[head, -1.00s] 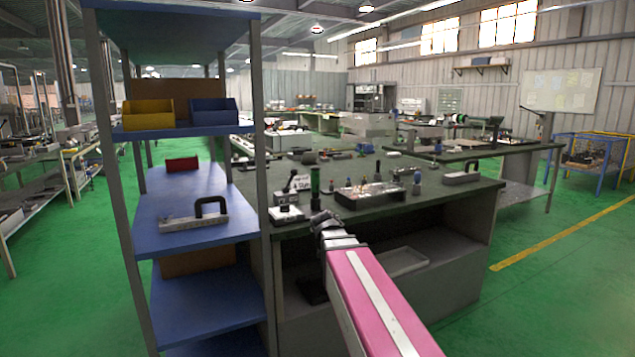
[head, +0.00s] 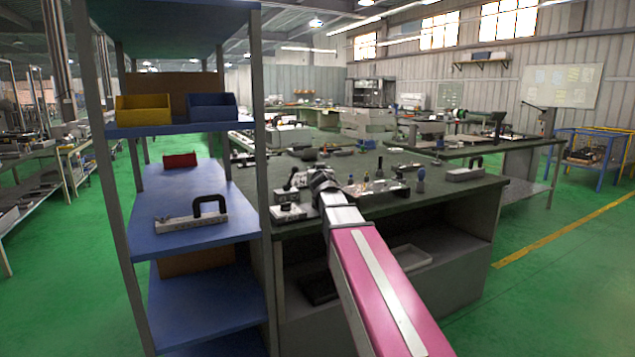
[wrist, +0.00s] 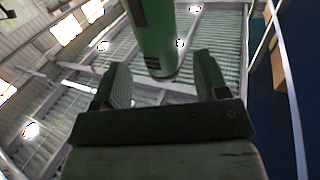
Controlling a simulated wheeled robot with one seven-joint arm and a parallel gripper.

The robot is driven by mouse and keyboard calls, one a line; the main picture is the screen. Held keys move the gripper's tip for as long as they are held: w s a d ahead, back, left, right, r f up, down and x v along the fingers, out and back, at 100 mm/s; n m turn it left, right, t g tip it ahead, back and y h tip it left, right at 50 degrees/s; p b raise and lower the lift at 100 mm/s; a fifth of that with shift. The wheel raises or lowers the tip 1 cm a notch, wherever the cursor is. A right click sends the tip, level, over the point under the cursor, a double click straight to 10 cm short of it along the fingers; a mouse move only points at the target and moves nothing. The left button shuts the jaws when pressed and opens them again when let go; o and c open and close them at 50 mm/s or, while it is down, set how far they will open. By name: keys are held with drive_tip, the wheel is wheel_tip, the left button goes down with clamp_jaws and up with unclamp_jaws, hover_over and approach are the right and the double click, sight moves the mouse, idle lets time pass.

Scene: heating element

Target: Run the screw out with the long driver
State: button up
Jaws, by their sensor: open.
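My gripper (head: 322,182) is at the bench's near edge in the head view, where its fingers are too small to read. In the wrist view my gripper (wrist: 161,68) is open, with one green-tinted finger on each side. A green cylinder (wrist: 153,35), apparently the long driver's handle, comes down from the top of that view, its end between or just beyond the fingers; contact cannot be told. In the head view my gripper covers the driver. A grey block with a black-knobbed part (head: 288,211) sits just left of my gripper. The screw cannot be made out.
The dark-topped bench (head: 440,205) carries several small tools and a metal tray (head: 385,190) right of my gripper. A blue shelf rack (head: 190,235) stands close on the left. A handled block (head: 465,172) lies at the bench's right. Green floor is free at right.

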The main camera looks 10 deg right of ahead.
drive_tip(key=w, duration=0.5)
drive_tip(key=shift+d, duration=0.1)
clamp_jaws()
drive_tip(key=shift+r, duration=0.1)
